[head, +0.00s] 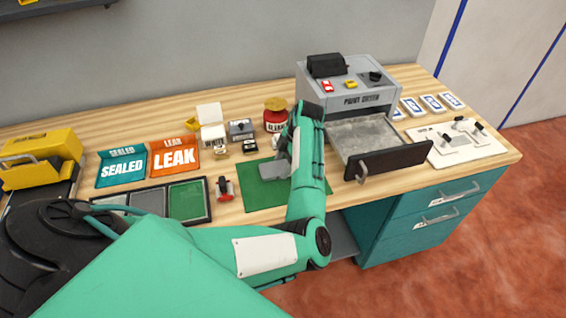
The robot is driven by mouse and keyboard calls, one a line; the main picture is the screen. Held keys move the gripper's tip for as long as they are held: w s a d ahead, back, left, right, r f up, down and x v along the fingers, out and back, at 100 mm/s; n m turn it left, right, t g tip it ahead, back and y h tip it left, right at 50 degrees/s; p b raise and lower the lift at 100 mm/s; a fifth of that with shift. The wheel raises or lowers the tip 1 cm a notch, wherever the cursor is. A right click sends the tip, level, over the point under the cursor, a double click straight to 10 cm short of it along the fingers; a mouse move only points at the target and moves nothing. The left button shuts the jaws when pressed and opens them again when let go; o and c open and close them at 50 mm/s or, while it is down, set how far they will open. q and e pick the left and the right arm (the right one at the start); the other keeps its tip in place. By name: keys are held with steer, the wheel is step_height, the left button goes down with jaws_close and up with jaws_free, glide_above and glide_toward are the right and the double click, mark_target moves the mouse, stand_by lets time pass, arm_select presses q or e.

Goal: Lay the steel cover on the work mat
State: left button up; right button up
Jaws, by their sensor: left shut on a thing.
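The steel cover (272,169) is a small grey plate. My left gripper (285,158) is shut on its right side. The cover shows over the upper part of the green work mat (262,194). I cannot tell whether it touches the mat or hangs just above it. My left forearm hides the right part of the mat and much of the gripper. My right gripper is not in view.
The paint dryer (350,84) stands behind right with its drawer (388,158) pulled out near my forearm. A red jar (276,118), a small grey box (241,129) and a red-black tool (224,188) lie around the mat. A sorting tray (150,190) is left.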

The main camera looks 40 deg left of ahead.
arm_select(q)
steer(key=o, duration=0.9)
steer(key=shift+o, duration=0.7)
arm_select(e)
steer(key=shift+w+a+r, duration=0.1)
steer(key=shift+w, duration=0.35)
arm_select(q)
steer(key=shift+w+r, duration=0.1)
steer(key=shift+r, duration=0.2)
steer(key=b+v, duration=0.1)
steer(key=v, duration=0.3)
steer(key=shift+w+d+r, duration=0.1)
steer(key=shift+r, duration=0.15)
steer(key=v, duration=0.7)
steer(key=shift+b, duration=0.35)
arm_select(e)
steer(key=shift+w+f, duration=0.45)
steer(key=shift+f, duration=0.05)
